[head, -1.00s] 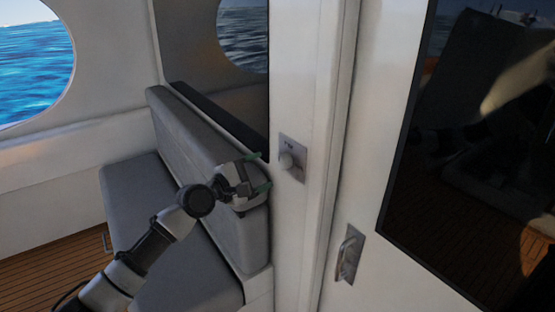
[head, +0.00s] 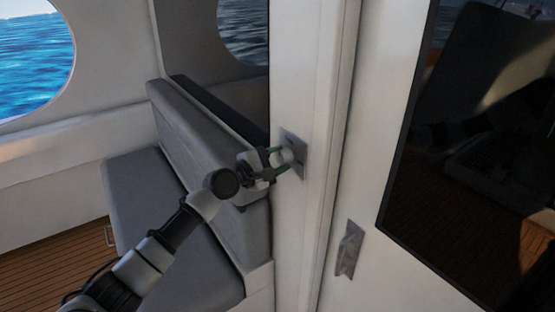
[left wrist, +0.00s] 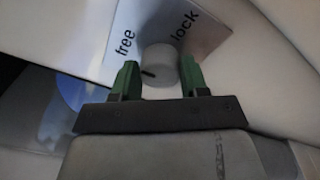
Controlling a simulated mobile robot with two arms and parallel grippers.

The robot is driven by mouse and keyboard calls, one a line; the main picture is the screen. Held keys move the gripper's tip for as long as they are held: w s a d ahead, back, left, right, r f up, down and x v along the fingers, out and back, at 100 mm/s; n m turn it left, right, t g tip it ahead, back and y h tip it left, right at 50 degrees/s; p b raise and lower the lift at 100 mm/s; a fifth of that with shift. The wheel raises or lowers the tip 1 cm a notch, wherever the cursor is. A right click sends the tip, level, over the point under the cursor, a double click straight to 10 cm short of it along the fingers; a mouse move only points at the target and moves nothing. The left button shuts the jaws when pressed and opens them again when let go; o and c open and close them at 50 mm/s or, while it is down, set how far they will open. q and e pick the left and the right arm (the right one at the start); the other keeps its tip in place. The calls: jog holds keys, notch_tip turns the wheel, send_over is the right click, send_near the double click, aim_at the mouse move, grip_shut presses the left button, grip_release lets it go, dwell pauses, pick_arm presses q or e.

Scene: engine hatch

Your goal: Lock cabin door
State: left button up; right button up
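A round lock knob (head: 289,155) sits on a metal plate (head: 302,152) on the white door frame. In the left wrist view the knob (left wrist: 160,66) has a dark mark that points toward the word "free" on the plate (left wrist: 122,20); "lock" is on the other side. My left gripper (head: 283,160) is at the knob, with one green finger on each side of it. In the left wrist view the left gripper (left wrist: 160,78) has its fingers close to the knob's sides; whether both press on it is unclear. My right gripper is not in view.
The white door (head: 378,150) with a dark glass panel (head: 480,150) is at the right, with a metal handle (head: 348,250) low down. A grey cushioned bench (head: 150,195) lies behind my left arm. The wooden floor (head: 50,275) shows at lower left.

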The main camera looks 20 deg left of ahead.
pick_arm(q)
jog(key=shift+f, duration=0.1)
jog(key=shift+c, duration=0.3)
jog(key=shift+f+m+b, duration=0.15)
jog(key=shift+m+b, duration=0.65)
jog(key=shift+b, duration=0.2)
jog(key=m+b, duration=0.4)
jog(key=b, duration=0.1)
jog(key=m+h+b, duration=0.1)
jog(key=m+b, duration=0.8)
jog(key=b, duration=0.1)
jog(key=shift+f+m+h, duration=0.3)
jog(key=shift+f+m, duration=0.05)
jog(key=shift+m, duration=0.05)
jog(key=m+b, duration=0.2)
jog(key=shift+a+m+b, duration=0.1)
jog(key=shift+m+b, duration=0.2)
jog(key=shift+w+r+m+b, duration=0.1)
jog(key=shift+m+b, duration=0.25)
jog(key=shift+m, duration=0.15)
jog(key=o, duration=0.9)
jog(key=shift+r, duration=0.1)
